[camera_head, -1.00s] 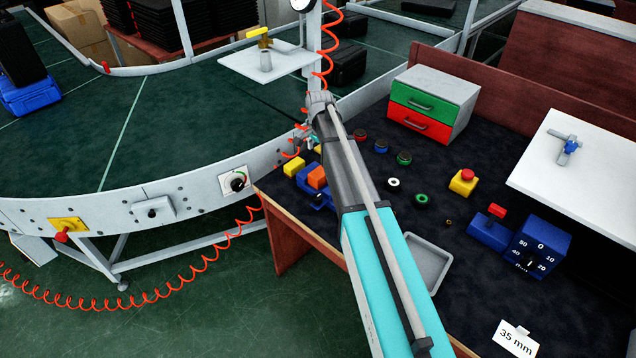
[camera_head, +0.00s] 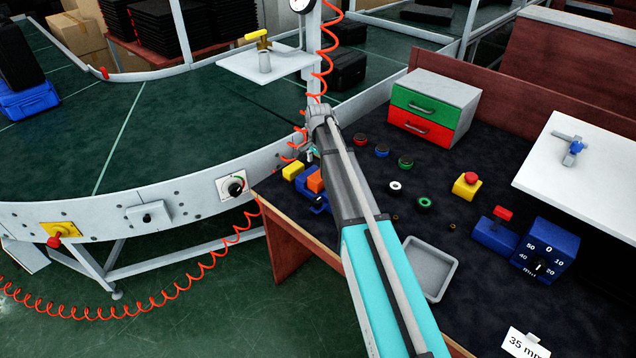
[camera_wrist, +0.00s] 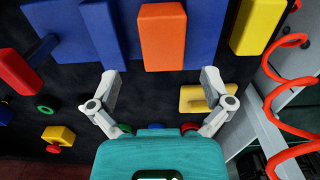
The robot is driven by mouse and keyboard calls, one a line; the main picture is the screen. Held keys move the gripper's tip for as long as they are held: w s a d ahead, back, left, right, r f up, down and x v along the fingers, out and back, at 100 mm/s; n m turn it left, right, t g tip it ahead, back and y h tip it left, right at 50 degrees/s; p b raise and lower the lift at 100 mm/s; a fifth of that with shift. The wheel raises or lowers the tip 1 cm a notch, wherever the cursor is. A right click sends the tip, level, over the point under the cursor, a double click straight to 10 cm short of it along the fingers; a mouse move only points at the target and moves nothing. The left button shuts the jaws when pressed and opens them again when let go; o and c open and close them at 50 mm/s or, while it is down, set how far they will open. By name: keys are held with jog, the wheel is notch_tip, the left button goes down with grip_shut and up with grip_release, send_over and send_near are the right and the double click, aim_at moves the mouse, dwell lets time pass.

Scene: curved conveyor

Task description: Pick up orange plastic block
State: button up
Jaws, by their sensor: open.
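The orange block (camera_wrist: 162,38) stands out at the top middle of the wrist view, between blue pieces, with its long side pointing toward me. In the head view the orange block (camera_head: 315,181) sits among the blue pieces at the left end of the dark bench, just left of my arm. My gripper (camera_wrist: 160,84) is open in the wrist view. Its two fingers are spread wider than the block, and the block lies ahead between their lines, apart from them. In the head view my gripper is mostly hidden by my arm.
Blue blocks (camera_wrist: 198,30) flank the orange one closely. A yellow block (camera_wrist: 257,26) stands to the right, and a red coil hose (camera_wrist: 270,110) hangs near the right edge. In the head view a grey tray (camera_head: 450,263) and drawer box (camera_head: 462,92) stand on the bench.

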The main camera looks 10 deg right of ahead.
aim_at(319, 176)
jog(key=shift+f, duration=0.2)
notch_tip(319, 176, down, 5)
jog(key=b, duration=0.5)
jog(key=shift+w, duration=0.15)
jog(key=shift+r, duration=0.1)
dwell(0.4)
jog(key=c, duration=1.1)
jog(key=shift+c, duration=0.2)
jog(key=shift+r, duration=0.1)
notch_tip(319, 176, up, 10)
jog(key=p, duration=0.9)
jog(key=shift+p, duration=0.4)
